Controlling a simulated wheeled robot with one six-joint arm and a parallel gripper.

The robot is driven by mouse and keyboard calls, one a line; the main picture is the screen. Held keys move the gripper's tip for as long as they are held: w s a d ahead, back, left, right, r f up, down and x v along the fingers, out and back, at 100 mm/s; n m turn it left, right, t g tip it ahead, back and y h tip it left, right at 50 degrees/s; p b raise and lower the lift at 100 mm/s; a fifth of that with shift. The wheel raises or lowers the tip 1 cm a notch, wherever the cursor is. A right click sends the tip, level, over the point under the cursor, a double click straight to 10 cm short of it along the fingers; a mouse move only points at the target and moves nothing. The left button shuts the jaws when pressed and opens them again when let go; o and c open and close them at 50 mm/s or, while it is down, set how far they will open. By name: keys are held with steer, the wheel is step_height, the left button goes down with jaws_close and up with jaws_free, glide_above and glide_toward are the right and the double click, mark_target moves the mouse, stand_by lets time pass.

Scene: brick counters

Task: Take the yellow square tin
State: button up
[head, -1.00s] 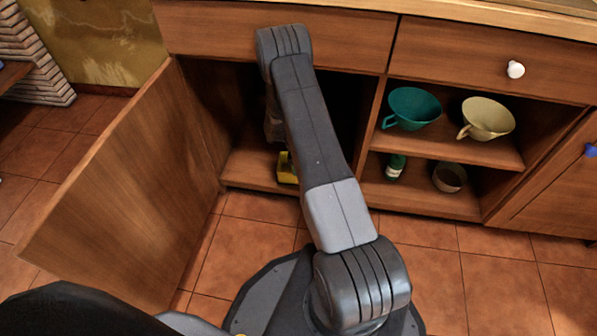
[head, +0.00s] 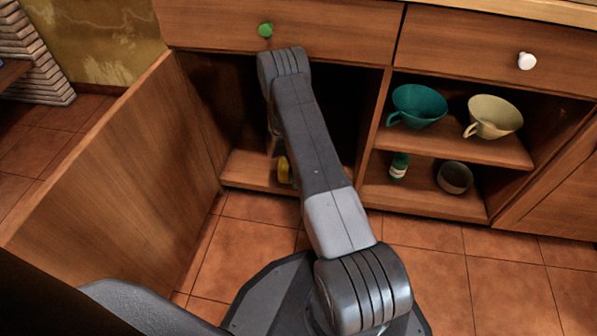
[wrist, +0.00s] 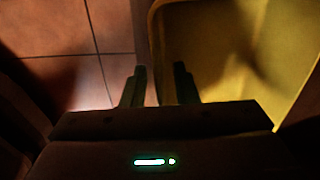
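The yellow square tin (head: 284,170) is on the floor of the open left cupboard, mostly hidden behind my arm in the head view. In the wrist view the tin (wrist: 240,50) fills the upper right, and its open inside and left wall show. My gripper (wrist: 160,80) is open at the tin's left edge. One finger is left of the wall, over the tiled floor side, and the other overlaps the tin's left part. I cannot tell whether either finger touches the tin. The fingertips are hidden in the head view.
The open cupboard door (head: 105,165) stands to the left of my arm. A drawer front with a green knob (head: 265,30) is above. The right shelves hold a teal cup (head: 418,104), a cream cup (head: 494,116), a green bottle (head: 399,166) and a bowl (head: 455,177).

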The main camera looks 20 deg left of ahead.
jaws_close()
steer(key=shift+r, duration=0.1)
